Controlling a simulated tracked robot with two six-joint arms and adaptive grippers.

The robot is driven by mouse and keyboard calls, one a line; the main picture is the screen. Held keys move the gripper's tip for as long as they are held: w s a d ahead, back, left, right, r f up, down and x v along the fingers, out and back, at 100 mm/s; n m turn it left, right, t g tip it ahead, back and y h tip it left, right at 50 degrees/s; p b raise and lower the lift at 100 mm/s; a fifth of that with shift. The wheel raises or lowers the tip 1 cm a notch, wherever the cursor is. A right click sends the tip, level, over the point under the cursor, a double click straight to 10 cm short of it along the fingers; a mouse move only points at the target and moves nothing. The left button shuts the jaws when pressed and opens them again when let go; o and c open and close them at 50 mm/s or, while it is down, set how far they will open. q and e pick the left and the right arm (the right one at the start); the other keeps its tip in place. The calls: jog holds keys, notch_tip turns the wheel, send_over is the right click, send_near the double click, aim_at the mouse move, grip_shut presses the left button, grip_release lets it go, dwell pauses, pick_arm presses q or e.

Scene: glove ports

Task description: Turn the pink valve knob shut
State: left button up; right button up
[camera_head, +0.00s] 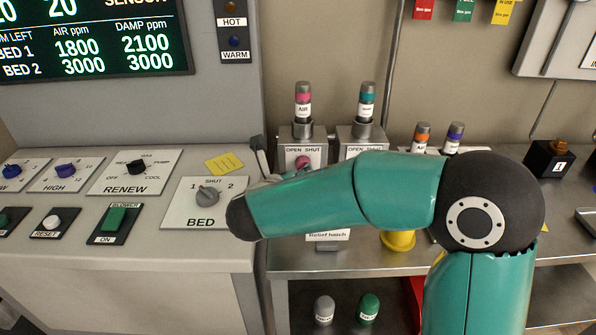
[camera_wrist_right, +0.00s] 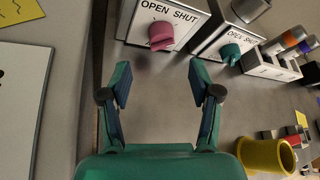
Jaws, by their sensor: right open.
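The pink valve knob (camera_head: 302,162) is on the front of a box labelled OPEN SHUT, below a canister with a pink band and AIR label (camera_head: 303,100). It also shows at the top of the right wrist view (camera_wrist_right: 161,36); I cannot tell clearly which word it points to. My right gripper (camera_wrist_right: 160,84) is open and empty, its fingertips below the pink knob in that view and apart from it. In the head view my right arm hides most of this gripper; a finger (camera_head: 259,155) shows just left of the knob. My left gripper is not in view.
A teal knob (camera_wrist_right: 230,53) on a similar OPEN SHUT box is right of the pink one. The BED dial panel (camera_head: 208,196) is on the console to the left.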

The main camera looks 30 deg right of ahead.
jog(key=shift+v, duration=1.95)
